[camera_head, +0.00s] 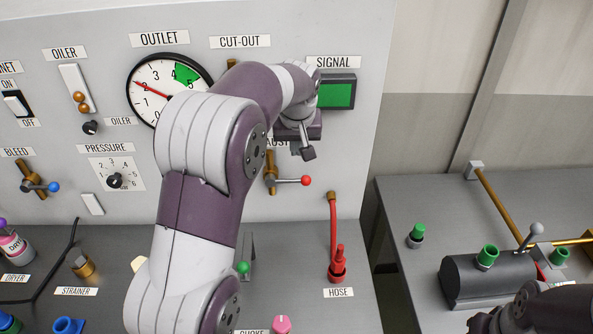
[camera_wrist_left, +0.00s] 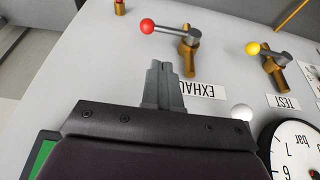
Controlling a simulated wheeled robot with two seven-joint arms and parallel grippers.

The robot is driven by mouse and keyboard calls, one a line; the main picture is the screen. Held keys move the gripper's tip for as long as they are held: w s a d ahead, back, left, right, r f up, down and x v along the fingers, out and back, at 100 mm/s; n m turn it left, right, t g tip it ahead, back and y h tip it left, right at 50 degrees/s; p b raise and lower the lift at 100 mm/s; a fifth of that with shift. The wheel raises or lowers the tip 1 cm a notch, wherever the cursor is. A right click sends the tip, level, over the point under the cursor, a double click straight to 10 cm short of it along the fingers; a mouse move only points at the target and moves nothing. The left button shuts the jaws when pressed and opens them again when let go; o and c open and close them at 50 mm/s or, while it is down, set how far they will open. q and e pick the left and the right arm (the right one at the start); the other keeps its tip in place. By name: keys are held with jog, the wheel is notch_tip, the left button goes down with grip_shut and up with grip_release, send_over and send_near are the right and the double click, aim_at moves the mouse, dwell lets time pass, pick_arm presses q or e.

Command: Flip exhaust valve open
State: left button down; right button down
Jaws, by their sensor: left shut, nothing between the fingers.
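The exhaust valve (camera_head: 270,180) is a brass body on the grey panel, with a metal lever ending in a red ball (camera_head: 306,180). The lever points sideways to the right. Its label is partly hidden by my arm. My left gripper (camera_head: 308,153) is shut and empty, just above the red ball and apart from it. In the left wrist view the shut fingers (camera_wrist_left: 158,66) are below the red-balled lever (camera_wrist_left: 168,30), and the EXHAUST label (camera_wrist_left: 203,89) is partly covered. My right gripper (camera_head: 480,323) is partly in view at the bottom right; its fingers are unclear.
A test valve with a yellow ball (camera_wrist_left: 254,48) is beside the exhaust valve. The green signal light (camera_head: 336,94) is right of my left wrist. A red hose (camera_head: 335,230) rises below. The outlet gauge (camera_head: 150,88) is partly behind my arm.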

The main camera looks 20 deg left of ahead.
pick_arm(q)
jog(key=p, duration=0.4)
send_near(288, 181)
jog(key=w+f, duration=0.3)
jog(key=f, duration=0.2)
jog(key=shift+w+f, duration=0.2)
jog(key=shift+f, duration=0.25)
jog(key=shift+f, duration=0.1)
